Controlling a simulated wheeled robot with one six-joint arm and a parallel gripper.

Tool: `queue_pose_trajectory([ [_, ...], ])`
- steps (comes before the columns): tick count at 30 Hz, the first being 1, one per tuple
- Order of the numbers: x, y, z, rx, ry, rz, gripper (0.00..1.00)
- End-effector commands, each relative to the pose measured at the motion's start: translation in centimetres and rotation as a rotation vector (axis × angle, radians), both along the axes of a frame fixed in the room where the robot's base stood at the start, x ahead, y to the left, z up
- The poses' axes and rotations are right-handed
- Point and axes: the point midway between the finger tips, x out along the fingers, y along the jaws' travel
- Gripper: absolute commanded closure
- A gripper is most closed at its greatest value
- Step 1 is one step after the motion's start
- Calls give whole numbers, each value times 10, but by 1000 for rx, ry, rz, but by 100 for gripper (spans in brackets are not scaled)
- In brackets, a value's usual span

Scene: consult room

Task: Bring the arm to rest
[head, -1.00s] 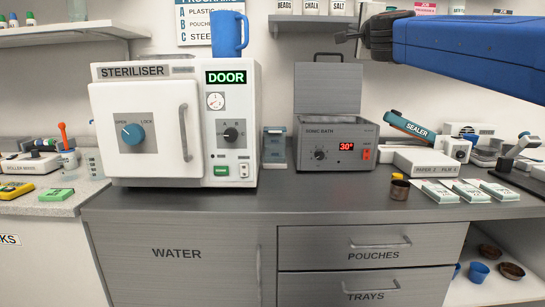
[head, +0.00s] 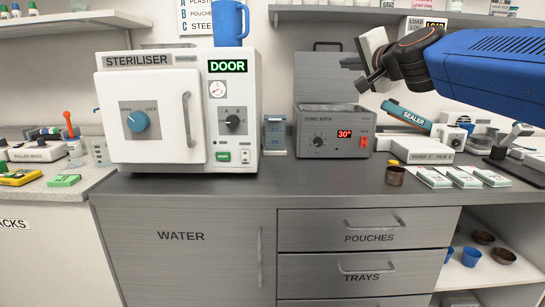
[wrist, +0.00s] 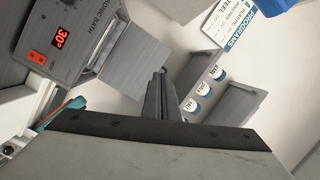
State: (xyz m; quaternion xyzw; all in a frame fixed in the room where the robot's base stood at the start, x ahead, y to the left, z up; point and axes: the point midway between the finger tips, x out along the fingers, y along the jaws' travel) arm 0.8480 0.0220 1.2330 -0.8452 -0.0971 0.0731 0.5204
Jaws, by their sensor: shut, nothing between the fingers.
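My gripper (head: 356,74) is at the upper right in the head view, at the end of my blue arm. It is shut and empty, in the air in front of the raised lid of the sonic bath (head: 335,135). In the wrist view the closed fingers (wrist: 159,98) point away from the camera, with the sonic bath's red 30° display at upper left. Nothing is touching the fingers.
The steriliser (head: 155,110), with a blue jug (head: 228,24) on top, stands left of the bath. The counter's front strip (head: 310,187) is clear.

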Motion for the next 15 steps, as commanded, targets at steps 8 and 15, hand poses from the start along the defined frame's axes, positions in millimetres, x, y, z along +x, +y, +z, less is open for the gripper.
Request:
queue_pose_trajectory([
  [8,-89,4,-142,-363,211,145,100],
  [15,-173,-13,-263,-629,414,257,100],
])
